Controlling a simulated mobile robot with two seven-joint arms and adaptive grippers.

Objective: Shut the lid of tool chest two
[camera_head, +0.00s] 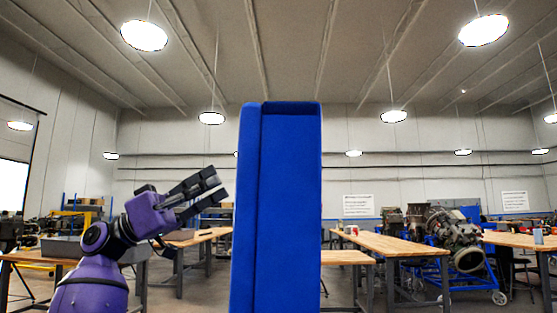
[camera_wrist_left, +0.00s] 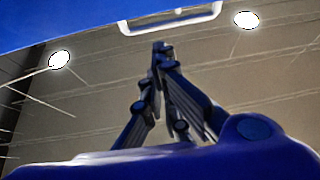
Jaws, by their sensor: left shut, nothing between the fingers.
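A tall blue panel (camera_head: 285,210), which looks like the raised lid of a tool chest, stands upright in the middle of the head view. No number shows on it, and the chest body is out of view. My left gripper (camera_head: 217,188) is to the left of the panel, with a gap in the picture between its fingertips and the blue edge. Its fingers are closed together and empty. In the left wrist view the fingertips (camera_wrist_left: 162,48) point up toward a blue surface (camera_wrist_left: 60,20) with a white handle (camera_wrist_left: 172,20) along its edge. My right gripper does not show.
A long wooden workbench (camera_head: 395,244) stands behind to the right, with turbine machinery (camera_head: 455,240) on a blue wheeled stand beyond it. Another wooden bench (camera_head: 202,237) is behind my left arm. Lamps hang overhead. The panel hides the middle of the room.

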